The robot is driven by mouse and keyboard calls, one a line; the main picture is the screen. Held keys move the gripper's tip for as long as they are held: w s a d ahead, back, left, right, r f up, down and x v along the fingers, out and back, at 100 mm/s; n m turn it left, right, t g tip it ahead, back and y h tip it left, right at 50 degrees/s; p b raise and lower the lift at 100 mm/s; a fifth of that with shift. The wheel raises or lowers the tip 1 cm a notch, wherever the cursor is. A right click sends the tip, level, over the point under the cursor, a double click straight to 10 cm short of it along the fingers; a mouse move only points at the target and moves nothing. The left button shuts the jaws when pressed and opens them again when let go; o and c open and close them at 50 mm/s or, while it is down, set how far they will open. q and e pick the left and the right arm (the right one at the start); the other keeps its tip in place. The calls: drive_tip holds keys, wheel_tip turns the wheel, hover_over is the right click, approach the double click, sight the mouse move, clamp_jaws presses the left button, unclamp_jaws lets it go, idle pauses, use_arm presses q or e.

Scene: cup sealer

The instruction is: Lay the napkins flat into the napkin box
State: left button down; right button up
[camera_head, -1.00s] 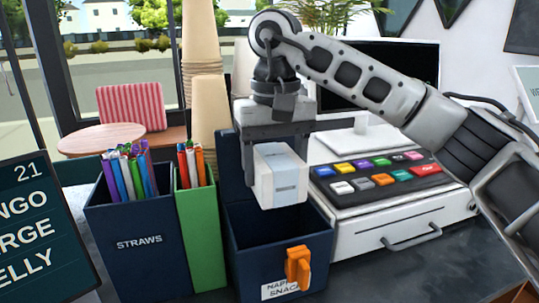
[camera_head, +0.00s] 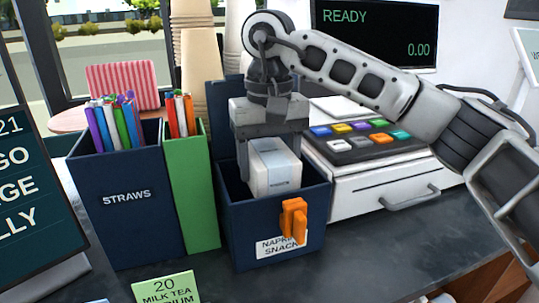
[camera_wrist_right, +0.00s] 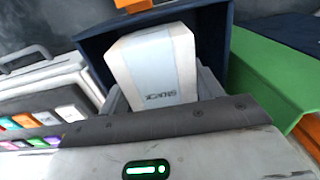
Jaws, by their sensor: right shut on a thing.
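The napkins are a white pack (camera_head: 274,170) with a pale blue band; the pack also shows in the right wrist view (camera_wrist_right: 155,68). My right gripper (camera_head: 270,158) is shut on the pack from above. It holds the pack inside the opening of the dark blue napkin box (camera_head: 235,225), with the lower part near or below the front rim. The box has a white label and an orange clip (camera_head: 294,220) on its front wall. The box floor is hidden, so I cannot tell whether the pack touches it. My left gripper is not in view.
A green holder (camera_head: 190,190) and a blue straws box (camera_head: 125,215) stand close to the left of the napkin box. A cash register (camera_head: 375,185) stands to the right. Paper cup stacks (camera_head: 198,70) are behind. The dark counter in front is mostly clear.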

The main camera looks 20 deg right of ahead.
drive_tip(key=shift+f+b, duration=0.85)
drive_tip(key=shift+f, duration=0.7)
drive_tip(key=shift+f+b, duration=1.5)
drive_tip(key=shift+f, duration=0.75)
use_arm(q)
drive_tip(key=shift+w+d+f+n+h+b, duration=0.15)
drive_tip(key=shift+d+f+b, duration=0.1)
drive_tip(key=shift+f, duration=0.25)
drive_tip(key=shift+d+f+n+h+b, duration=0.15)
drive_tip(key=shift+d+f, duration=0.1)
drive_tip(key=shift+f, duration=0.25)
use_arm(e)
drive_tip(key=shift+f, duration=0.55)
drive_tip(key=o, duration=1.3)
drive_tip(key=shift+r, duration=0.15)
use_arm(q)
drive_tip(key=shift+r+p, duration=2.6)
drive_tip(key=shift+p, duration=0.15)
use_arm(e)
drive_tip(key=shift+r, duration=3.4)
